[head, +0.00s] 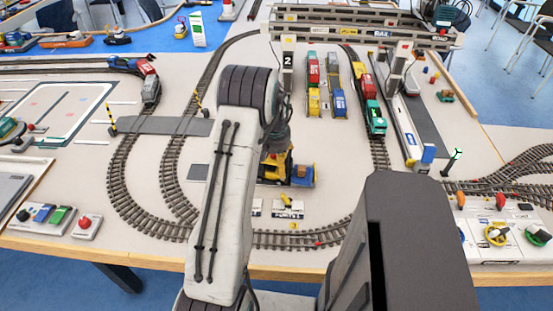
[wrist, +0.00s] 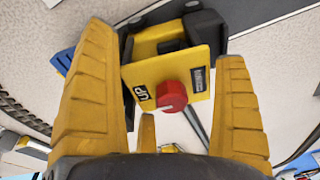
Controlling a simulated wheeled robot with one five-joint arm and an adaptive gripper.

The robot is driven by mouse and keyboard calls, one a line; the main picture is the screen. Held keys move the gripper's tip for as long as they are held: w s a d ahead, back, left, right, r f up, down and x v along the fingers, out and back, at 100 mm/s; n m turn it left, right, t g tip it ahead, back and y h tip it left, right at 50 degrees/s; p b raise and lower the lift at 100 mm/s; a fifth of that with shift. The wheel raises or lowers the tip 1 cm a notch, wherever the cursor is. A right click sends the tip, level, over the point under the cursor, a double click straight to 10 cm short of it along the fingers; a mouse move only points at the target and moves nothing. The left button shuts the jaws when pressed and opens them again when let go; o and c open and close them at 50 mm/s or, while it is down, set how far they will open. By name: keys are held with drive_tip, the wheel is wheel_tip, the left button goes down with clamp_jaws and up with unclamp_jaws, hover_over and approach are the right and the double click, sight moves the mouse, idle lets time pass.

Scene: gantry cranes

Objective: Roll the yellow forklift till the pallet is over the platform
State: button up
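The yellow forklift (head: 272,170) stands on the table just beyond my arm, partly hidden by it. In the wrist view the forklift (wrist: 148,75) shows a yellow panel marked UP with a red knob (wrist: 171,96). A blue piece with a brown block (head: 302,174), perhaps the pallet and its load, is at the forklift's right. My gripper (wrist: 166,50) is open, its yellow fingers on either side of the forklift's panel. I cannot tell whether they touch it. A dark flat plate (head: 197,172) lies left of my arm; whether it is the platform is unclear.
Curved track (head: 165,185) runs around the left and front of the forklift. White labels (head: 288,209) lie in front of it. Several coloured wagons (head: 314,85) and a green train (head: 375,118) stand behind. A control box (head: 500,230) is at the right.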

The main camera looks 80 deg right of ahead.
drive_tip(key=c, duration=1)
drive_tip(key=o, duration=1.2)
drive_tip(key=shift+r, duration=0.1)
drive_tip(key=r, duration=0.4)
drive_tip(key=a+r, duration=0.1)
drive_tip(key=r, duration=0.6)
drive_tip(key=shift+a+r, duration=0.35)
drive_tip(key=shift+a, duration=0.05)
